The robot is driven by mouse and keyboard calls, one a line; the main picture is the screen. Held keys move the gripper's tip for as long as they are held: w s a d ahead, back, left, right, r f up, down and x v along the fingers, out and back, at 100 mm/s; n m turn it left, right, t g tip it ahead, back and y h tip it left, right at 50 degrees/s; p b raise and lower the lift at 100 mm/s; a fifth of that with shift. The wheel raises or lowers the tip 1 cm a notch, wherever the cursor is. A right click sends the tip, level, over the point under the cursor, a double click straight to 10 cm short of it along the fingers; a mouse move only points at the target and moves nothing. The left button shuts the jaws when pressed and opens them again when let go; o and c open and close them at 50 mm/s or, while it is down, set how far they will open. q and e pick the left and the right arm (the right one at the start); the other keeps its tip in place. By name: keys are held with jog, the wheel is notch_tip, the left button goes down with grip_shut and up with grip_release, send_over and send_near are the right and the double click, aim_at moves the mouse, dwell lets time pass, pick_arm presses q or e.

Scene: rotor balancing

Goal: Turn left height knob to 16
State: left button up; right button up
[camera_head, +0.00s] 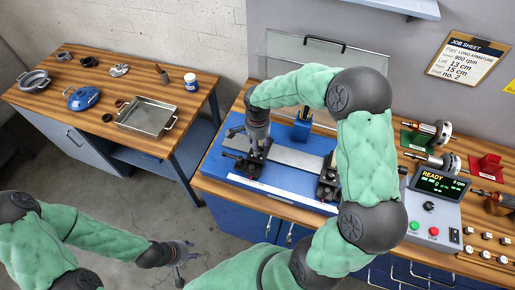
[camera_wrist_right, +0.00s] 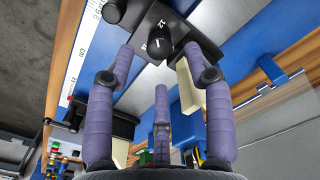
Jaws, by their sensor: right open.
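The left support (camera_head: 243,166) is a black block on the blue balancing machine (camera_head: 215,162). Its height knob (camera_wrist_right: 159,44) is black with a white pointer line, seen in the right wrist view on a dark plate with small white numbers; a 12 seems to show above it. I cannot read the pointer's value surely. My right gripper (camera_head: 256,142) is open above the left support. Its purple fingers (camera_wrist_right: 160,68) are spread around or just short of the knob; contact is unclear. In the head view the gripper hides the knob. My left gripper (camera_head: 186,253) hangs empty over the floor, its fingers spread.
The right support (camera_head: 328,183) stands partly behind my right arm. A job sheet (camera_head: 468,59) hangs on the wall. A side table holds a metal tray (camera_head: 147,117).

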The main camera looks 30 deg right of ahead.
notch_tip(320, 180, up, 8)
dwell(0.5)
